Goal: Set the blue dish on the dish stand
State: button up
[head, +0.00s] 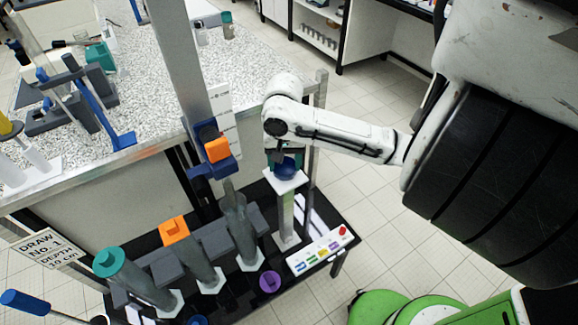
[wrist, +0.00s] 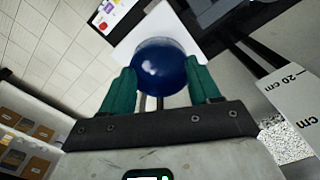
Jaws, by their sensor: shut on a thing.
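The blue dish (head: 287,171) is small, round and dark blue. It is held between the green fingers of my gripper (head: 286,160), which point down at the top of the dish stand. The dish stand (head: 285,222) is a white post with a square white top, at the right part of the black shelf. In the wrist view the blue dish (wrist: 160,66) sits between both fingers, with the white square top (wrist: 190,35) of the stand just beyond it. The dish is over the top; I cannot tell whether it touches it.
Left of the stand are grey slanted tubes with a teal cap (head: 108,262) and an orange cap (head: 174,230). A purple cup (head: 270,281) and a white button panel (head: 320,250) are in front. A grey upright column (head: 180,60) with an orange block (head: 217,149) rises at the left.

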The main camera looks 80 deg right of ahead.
jog(key=shift+d+f+b, duration=0.15)
jog(key=shift+f+b, duration=0.35)
jog(key=shift+f, duration=0.25)
jog(key=shift+r, duration=0.15)
jog(key=o, duration=1)
